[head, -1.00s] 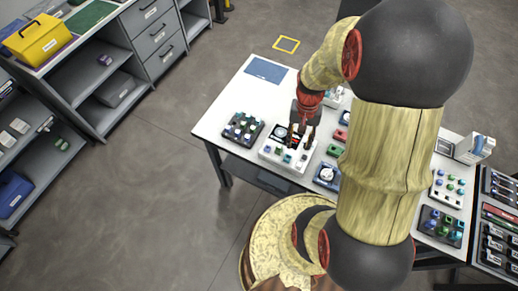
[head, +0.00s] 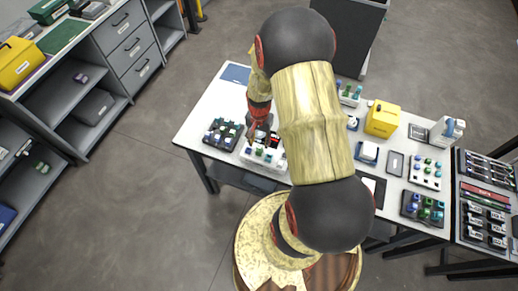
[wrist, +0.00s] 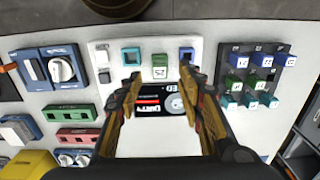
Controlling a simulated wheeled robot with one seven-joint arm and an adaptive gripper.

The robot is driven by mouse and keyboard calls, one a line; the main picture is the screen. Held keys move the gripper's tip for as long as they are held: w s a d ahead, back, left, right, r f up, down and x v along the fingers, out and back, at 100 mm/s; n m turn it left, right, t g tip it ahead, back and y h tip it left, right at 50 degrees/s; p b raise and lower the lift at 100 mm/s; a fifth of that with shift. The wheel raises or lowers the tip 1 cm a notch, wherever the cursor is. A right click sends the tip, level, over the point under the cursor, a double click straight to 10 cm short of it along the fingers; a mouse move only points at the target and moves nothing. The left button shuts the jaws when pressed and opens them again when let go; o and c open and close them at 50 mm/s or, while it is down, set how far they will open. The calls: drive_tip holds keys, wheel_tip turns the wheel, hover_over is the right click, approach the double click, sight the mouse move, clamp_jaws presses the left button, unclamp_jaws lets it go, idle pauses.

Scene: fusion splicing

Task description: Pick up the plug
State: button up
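My gripper (wrist: 161,76) is open, its two fingers apart over the white holder (wrist: 106,49). The task does not say which plug is meant. The holder bears a green plug (wrist: 159,66) between the fingertips in the wrist view, a teal square piece (wrist: 131,56) on the left and a blue piece (wrist: 186,54) near the right fingertip. I cannot tell whether the fingers touch any of them. A dark rack (wrist: 284,62) on the right holds several blue and teal plugs. In the head view my gripper (head: 256,134) is over the holder's left part, partly hidden.
In the wrist view, a blue block with a white dial (wrist: 61,69) and green and red blocks (wrist: 74,115) stand left of the holder. In the head view, a yellow box (head: 382,119) and another dark rack (head: 424,208) stand farther right on the white table.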

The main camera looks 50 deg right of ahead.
sight(259, 146)
wheel_tip(259, 146, down, 5)
drive_tip(key=shift+r, duration=0.15)
drive_tip(key=shift+c, duration=0.6)
drive_tip(key=c, duration=0.7)
clamp_jaws()
